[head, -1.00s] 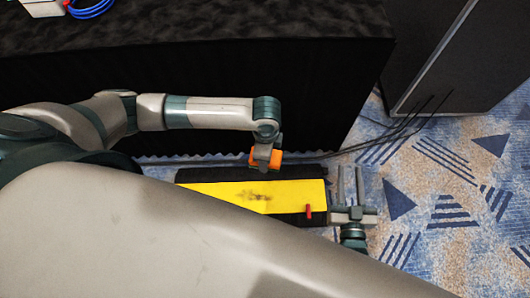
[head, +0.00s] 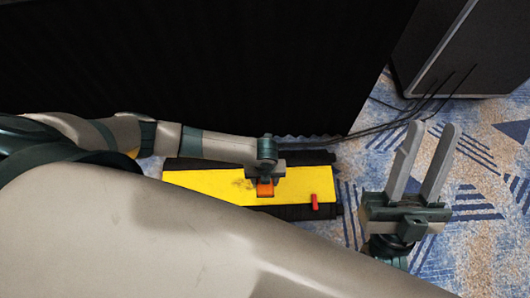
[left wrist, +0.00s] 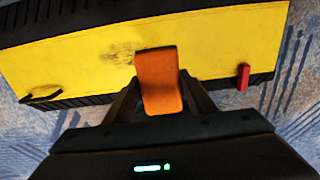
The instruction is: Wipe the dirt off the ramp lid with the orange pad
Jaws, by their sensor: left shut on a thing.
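The yellow ramp lid (head: 212,184) lies on the floor with black ribbed edges, partly hidden by my body in the head view. A dark dirt smudge (left wrist: 122,52) shows on the lid in the left wrist view, just left of the orange pad's far end. My left gripper (head: 265,180) is shut on the orange pad (left wrist: 158,80) and holds it over the lid; I cannot tell whether the pad touches it. A red piece (head: 314,200) sits near the lid's right end. My right gripper (head: 424,160) is open and empty, right of the ramp.
A black-draped table (head: 200,70) stands behind the ramp. Dark cables (head: 365,133) run along the carpet from the ramp's far side towards a black cabinet (head: 460,50) at the upper right. Patterned blue carpet (head: 485,225) lies open at the right.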

